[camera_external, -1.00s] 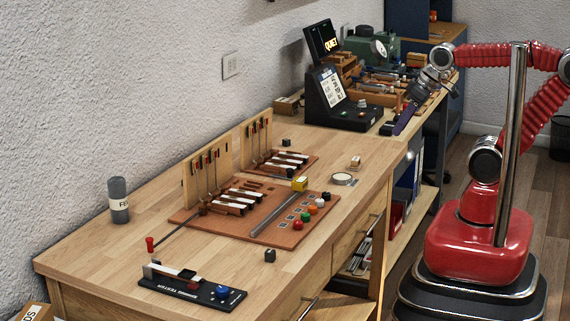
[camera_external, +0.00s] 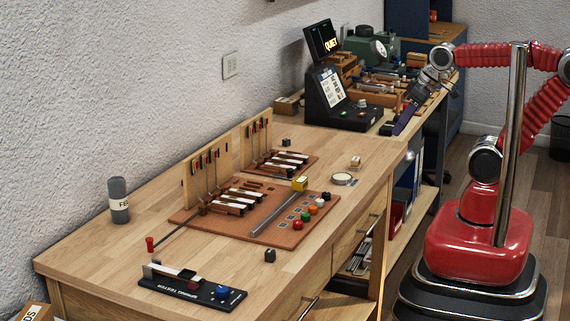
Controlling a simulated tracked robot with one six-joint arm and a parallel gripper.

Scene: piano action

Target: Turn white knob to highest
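A small pale knob (camera_external: 362,103) sits on the sloped front of the black console (camera_external: 325,112) at the back of the bench. It looks white, but its setting is too small to read. My gripper (camera_external: 396,130) points down at the bench's right edge, just right of the console and apart from the knob. Its fingers look dark and purple; their gap cannot be made out. A screen (camera_external: 324,40) above the console reads "QUIET". A white round piece (camera_external: 320,203) also sits in a row of coloured ones on the brown board (camera_external: 258,236).
Piano action parts (camera_external: 240,197) stand on the board in mid-bench. A black spring tester (camera_external: 190,288) with a blue knob (camera_external: 222,292) lies at the front. A green machine (camera_external: 370,50) and wooden parts stand behind the console.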

